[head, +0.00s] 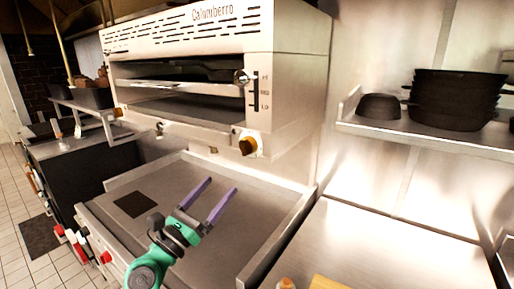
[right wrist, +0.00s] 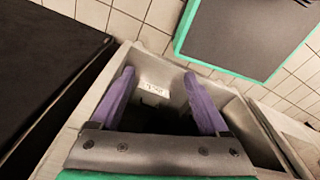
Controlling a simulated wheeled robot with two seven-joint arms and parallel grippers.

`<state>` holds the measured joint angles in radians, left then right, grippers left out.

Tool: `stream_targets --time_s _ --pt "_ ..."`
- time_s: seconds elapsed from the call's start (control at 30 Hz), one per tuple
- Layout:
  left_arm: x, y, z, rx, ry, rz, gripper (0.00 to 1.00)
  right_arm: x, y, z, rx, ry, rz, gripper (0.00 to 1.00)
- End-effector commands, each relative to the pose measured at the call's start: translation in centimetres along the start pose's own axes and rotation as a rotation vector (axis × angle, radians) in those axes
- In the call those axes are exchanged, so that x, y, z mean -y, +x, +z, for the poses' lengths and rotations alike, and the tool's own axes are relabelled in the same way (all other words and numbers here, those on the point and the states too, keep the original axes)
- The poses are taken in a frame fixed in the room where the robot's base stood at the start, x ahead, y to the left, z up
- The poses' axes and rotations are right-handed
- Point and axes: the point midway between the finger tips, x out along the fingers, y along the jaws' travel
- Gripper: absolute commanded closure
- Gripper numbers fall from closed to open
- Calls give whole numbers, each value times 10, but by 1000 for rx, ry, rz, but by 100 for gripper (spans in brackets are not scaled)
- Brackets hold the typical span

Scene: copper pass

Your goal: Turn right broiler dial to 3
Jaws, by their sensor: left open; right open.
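The broiler (head: 185,70) is a steel unit labelled "Calumberro" in the head view. Its right dial (head: 249,145) is a round brass-coloured knob at the lower right of its front; its setting is too small to read. Another dial (head: 118,112) sits at the front's left end. My left gripper (head: 222,185) is open and empty, with two purple fingers over the steel griddle surface, below and left of the right dial and apart from it. My right gripper (right wrist: 158,72) shows only in the right wrist view, open with nothing between its fingers, over a pale open-topped bin (right wrist: 240,125).
The griddle (head: 165,175) has raised side walls. A shelf (head: 430,137) with dark pans (head: 455,98) is at right. A green-edged dark panel (right wrist: 245,35) is near the right gripper.

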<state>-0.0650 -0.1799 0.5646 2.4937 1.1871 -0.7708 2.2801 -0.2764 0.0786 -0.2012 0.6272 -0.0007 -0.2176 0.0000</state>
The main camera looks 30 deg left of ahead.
Motion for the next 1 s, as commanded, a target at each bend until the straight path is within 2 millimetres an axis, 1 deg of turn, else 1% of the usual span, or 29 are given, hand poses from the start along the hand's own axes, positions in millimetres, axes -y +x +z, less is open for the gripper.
stream_targets --time_s 0.07,0.1,0.17,0.27,0.33,0.43,0.5,0.6,0.67,0.77,0.9,0.93,0.97,1.0 --pt "0 13 5 2 -1 -1 11 0 -10 -2 -1 0 0 22" --pt "0 21 6 2 -1 -2 11 0 -15 0 4 0 -1 22" --pt "1 36 8 1 1 -3 11 2 -24 9 18 1 -3 22" --pt "1 64 8 0 1 -4 11 5 -38 27 50 1 -8 22" --pt "1 84 8 0 3 -3 11 6 -47 34 63 1 -9 22" --pt "1 109 6 -1 3 -4 11 6 -57 32 62 2 -9 22" --pt "2 123 5 -2 3 -4 11 4 -61 25 52 2 -7 22" --pt "1 136 3 -3 5 -3 11 2 -64 9 26 2 -4 22" --pt "1 140 1 -3 5 -2 11 1 -65 3 16 2 -3 22" --pt "1 142 0 -4 6 -2 11 0 -64 3 15 2 -2 22" --pt "1 141 -1 -4 6 -2 11 2 -64 9 26 2 -4 22" --pt "1 141 -1 -4 6 -2 15 2 -64 11 28 2 -4 22" --pt "1 141 -1 -4 6 -2 26 2 -64 13 31 2 -4 22" --pt "1 141 -1 -4 5 -3 41 2 -64 14 34 3 -5 22"
